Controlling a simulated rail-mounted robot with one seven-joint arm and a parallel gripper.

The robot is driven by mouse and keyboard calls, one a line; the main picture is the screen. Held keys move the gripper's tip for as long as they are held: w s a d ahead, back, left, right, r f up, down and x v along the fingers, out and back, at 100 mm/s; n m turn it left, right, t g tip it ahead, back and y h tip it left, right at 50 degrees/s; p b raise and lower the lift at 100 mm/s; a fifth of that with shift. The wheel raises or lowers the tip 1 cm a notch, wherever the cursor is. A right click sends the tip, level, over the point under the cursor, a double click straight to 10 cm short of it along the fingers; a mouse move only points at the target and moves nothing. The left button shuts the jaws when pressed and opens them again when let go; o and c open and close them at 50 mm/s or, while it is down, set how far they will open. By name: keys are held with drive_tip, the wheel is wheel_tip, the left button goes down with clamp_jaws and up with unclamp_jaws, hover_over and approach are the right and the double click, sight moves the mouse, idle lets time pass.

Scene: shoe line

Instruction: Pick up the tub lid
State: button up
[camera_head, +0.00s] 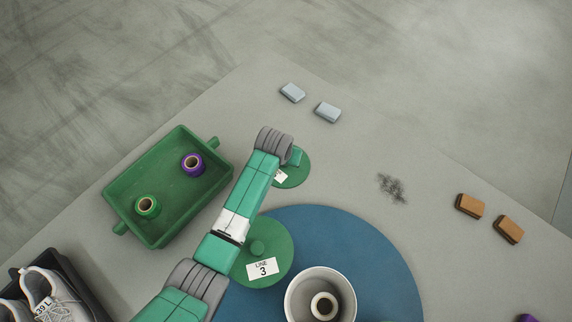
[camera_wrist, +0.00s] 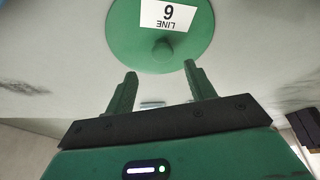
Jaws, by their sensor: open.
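A round green lid (camera_head: 293,178) with a white label lies on the grey table, partly hidden under my arm's end. The wrist view shows this lid (camera_wrist: 150,45) with a central knob and an upside-down LINE label; its digit reads as 6 or 9. My gripper (camera_wrist: 161,80) is open and empty, its two fingers spread on either side of the knob's line and short of it. A second green lid (camera_head: 281,236), marked LINE 3, has a knob and overlaps the blue round mat (camera_head: 375,255). My arm covers its left edge.
An open white tub (camera_head: 292,295) with a spool inside stands on the mat. A green tray (camera_head: 126,187) with two spools is left of my arm. Shoes (camera_head: 48,290) sit lower left. Grey blocks (camera_head: 328,112) and brown blocks (camera_head: 470,205) lie to the right; table between is mostly clear.

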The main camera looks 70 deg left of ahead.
drive_tip(key=b+x, duration=0.2)
drive_tip(key=x, duration=0.1)
drive_tip(key=s+b+x, duration=0.1)
drive_tip(key=shift+w+a+f, duration=0.15)
drive_tip(key=shift+f, duration=0.25)
drive_tip(key=shift+w+a+f, duration=0.1)
drive_tip(key=shift+w+f, duration=0.05)
drive_tip(key=shift+f, duration=0.05)
drive_tip(key=shift+r, duration=0.1)
drive_tip(key=shift+c, duration=0.4)
drive_tip(key=c, duration=1)
drive_tip(key=shift+o, duration=0.2)
wheel_tip(320, 180, up, 10)
drive_tip(key=p, duration=0.4)
drive_tip(key=shift+p, duration=0.35)
